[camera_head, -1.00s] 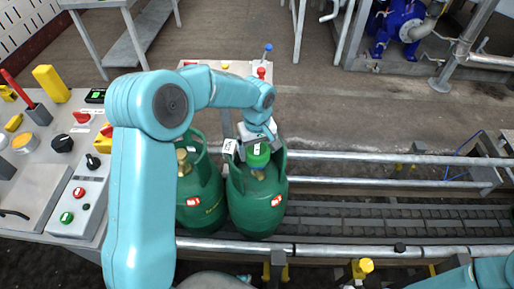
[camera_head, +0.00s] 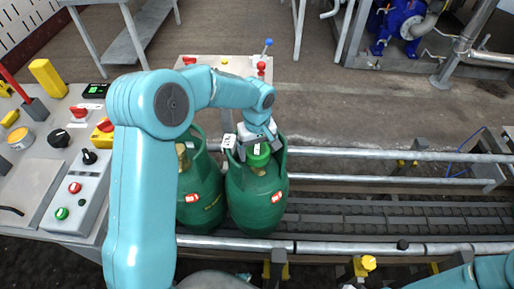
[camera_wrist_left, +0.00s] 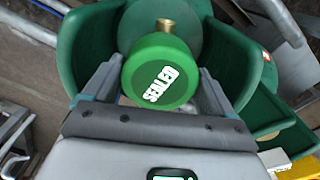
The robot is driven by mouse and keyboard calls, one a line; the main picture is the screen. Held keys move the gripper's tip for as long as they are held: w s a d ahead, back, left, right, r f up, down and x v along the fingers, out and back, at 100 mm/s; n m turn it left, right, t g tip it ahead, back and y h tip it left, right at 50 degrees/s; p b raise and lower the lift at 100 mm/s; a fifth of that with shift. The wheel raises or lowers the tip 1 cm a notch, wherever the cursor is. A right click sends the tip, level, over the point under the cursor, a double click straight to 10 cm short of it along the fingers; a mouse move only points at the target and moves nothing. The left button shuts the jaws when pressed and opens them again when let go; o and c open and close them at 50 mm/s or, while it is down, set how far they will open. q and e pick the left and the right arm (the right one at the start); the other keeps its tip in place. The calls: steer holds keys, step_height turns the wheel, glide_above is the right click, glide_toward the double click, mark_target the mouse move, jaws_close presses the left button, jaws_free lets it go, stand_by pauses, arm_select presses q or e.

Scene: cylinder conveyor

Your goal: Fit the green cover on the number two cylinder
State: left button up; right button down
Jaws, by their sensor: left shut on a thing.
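My left gripper (camera_head: 256,143) is shut on the green cover (camera_head: 258,155), a round cap. In the left wrist view the cover (camera_wrist_left: 160,70) sits between the two fingers and its top reads "SEALED". The right-hand green cylinder (camera_head: 257,207) stands upright on the conveyor, and the gripper holds the cover over its top, inside the collar. A brass valve part (camera_wrist_left: 166,25) shows beside the cover in the wrist view. I cannot tell whether the cover touches the valve. The cylinder's number is too small to read. My right gripper is out of view.
A second green cylinder (camera_head: 203,207) stands close on the left, partly behind my arm, with a brass valve (camera_head: 182,151). Conveyor rails (camera_head: 370,248) run past the cylinders. A control panel (camera_head: 76,190) stands at left. The conveyor to the right is clear.

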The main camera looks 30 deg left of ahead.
mark_target(257, 149)
arm_select(q)
steer(key=shift+f+b, duration=0.35)
steer(key=shift+f, duration=0.15)
steer(key=o, duration=0.8)
steer(key=shift+r, duration=0.15)
step_height(257, 149, up, 16)
steer(key=p, duration=0.1)
steer(key=shift+s, duration=0.1)
